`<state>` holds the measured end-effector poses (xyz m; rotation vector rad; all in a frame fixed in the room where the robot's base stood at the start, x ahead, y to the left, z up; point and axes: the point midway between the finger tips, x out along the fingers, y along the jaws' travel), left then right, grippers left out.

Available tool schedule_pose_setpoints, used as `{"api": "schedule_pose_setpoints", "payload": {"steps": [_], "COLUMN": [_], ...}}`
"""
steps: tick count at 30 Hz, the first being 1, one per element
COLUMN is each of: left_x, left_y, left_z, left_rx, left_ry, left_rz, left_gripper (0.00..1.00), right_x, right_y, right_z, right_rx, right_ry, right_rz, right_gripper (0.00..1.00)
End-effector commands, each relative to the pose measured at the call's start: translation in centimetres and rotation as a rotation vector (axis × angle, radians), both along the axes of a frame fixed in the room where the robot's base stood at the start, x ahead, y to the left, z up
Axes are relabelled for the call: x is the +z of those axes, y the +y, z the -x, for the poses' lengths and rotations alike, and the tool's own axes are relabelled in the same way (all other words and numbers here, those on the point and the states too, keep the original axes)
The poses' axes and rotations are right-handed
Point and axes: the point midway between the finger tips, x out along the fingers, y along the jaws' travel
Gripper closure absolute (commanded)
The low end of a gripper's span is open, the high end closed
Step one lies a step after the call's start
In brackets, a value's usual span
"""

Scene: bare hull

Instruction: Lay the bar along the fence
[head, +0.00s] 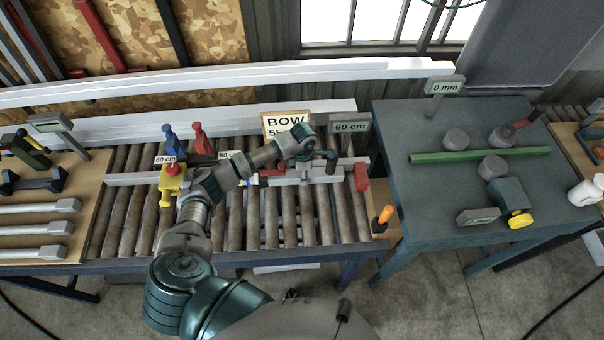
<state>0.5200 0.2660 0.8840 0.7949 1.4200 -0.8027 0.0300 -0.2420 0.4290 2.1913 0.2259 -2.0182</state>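A pale, straight bar-like piece (130,179) lies across the rollers from left to right. A taller pale rail (110,134), which looks like the fence, runs behind it along the back of the roller table. The two are apart, with bare rollers and upright pieces between. My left arm reaches over the rollers, and its gripper (318,165) is at the right part of the pale piece. The wrist hides part of that piece; I cannot tell whether the fingers are closed on it. My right gripper is not in view.
Red and blue uprights (201,137), a yellow piece (172,182) and a BOW sign (283,122) stand around the rollers. The right table (432,225) holds a green bar (480,155) and grey pucks. Several grey bars lie on the left board (85,185).

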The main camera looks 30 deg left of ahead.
Motion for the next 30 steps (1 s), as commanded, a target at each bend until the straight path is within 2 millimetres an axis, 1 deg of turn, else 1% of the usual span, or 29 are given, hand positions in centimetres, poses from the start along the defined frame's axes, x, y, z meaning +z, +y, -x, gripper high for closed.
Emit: {"api": "schedule_pose_setpoints", "payload": {"steps": [6, 25, 26, 27, 29, 30], "left_x": [0.1, 0.1, 0.2, 0.2, 0.1, 0.1], "left_y": [-0.3, -1.4, -1.3, -1.3, -1.3, -1.3], "left_z": [-0.3, -0.9, -0.9, -0.9, -0.9, -0.9], "left_rx": [0.001, 0.0, 0.0, 0.0, 0.0, 0.0], "left_ry": [-0.001, -0.003, -0.002, -0.003, -0.003, -0.003], "left_rz": [0.0, 0.001, 0.0, 0.001, 0.001, 0.001], "left_gripper": [1.0, 1.0, 0.49, 0.39, 0.24, 0.24], "right_x": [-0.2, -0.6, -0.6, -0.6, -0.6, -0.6], "right_y": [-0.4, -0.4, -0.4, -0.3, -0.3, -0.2], "right_z": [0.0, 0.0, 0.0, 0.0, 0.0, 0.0], "right_rx": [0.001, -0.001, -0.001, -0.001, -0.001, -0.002], "right_ry": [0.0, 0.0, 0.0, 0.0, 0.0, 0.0], "right_rz": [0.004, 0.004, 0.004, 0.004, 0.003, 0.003], "right_gripper": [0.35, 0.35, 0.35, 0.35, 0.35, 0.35]}}
